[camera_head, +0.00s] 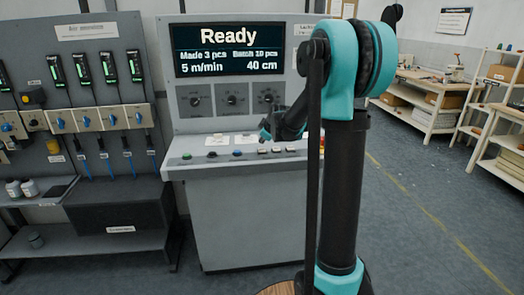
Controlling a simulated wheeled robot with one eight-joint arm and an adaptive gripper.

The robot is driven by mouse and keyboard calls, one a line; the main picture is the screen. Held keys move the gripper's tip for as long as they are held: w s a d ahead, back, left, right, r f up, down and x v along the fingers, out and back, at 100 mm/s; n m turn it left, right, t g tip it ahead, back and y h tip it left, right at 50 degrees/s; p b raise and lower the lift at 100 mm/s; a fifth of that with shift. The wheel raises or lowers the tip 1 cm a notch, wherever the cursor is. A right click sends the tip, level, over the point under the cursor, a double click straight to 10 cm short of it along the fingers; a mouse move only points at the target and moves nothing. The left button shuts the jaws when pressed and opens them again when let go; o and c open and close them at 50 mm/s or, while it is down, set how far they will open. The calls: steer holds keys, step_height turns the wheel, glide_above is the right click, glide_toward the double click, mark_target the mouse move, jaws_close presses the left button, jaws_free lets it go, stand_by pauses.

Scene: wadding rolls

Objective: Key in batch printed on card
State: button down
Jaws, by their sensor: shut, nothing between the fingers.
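The grey control console (240,215) stands ahead of me. Its display (229,50) reads "Ready", "Made 3 pcs", "Batch 10 pcs", "5 m/min" and "40 cm". Below are three dark knobs (232,100). On the sloping ledge are a green button (187,156), a dark button (212,154), a blue button (238,152) and several small pale keys (277,149). Two white cards or labels (214,140) lie behind them, their print too small to read. My gripper (264,136) is small in view, shut and empty, over the ledge; I cannot tell whether it touches.
My own arm hides the console's right side. At left, a grey board (80,45) carries several green-lit devices and blue-knobbed valves above a shelf (100,242) with a dark box (119,207). Benches with boxes (425,92) stand back right. The floor (430,200) at right is clear.

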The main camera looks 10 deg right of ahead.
mark_target(262, 150)
steer(key=shift+r, duration=2)
steer(key=s+d+f+m+g, duration=0.1)
steer(key=s+f+m, duration=0.2)
steer(key=s, duration=1)
steer(key=s+d+f+m+g+h, duration=0.1)
steer(key=s+f+m, duration=0.3)
steer(key=s+f, duration=0.5)
steer(key=s+d+f+m+g+h, duration=0.1)
steer(key=s+f+m, duration=0.3)
steer(key=s, duration=1.5)
steer(key=shift+d+f+g, duration=0.5)
steer(key=shift+f+g, duration=0.4)
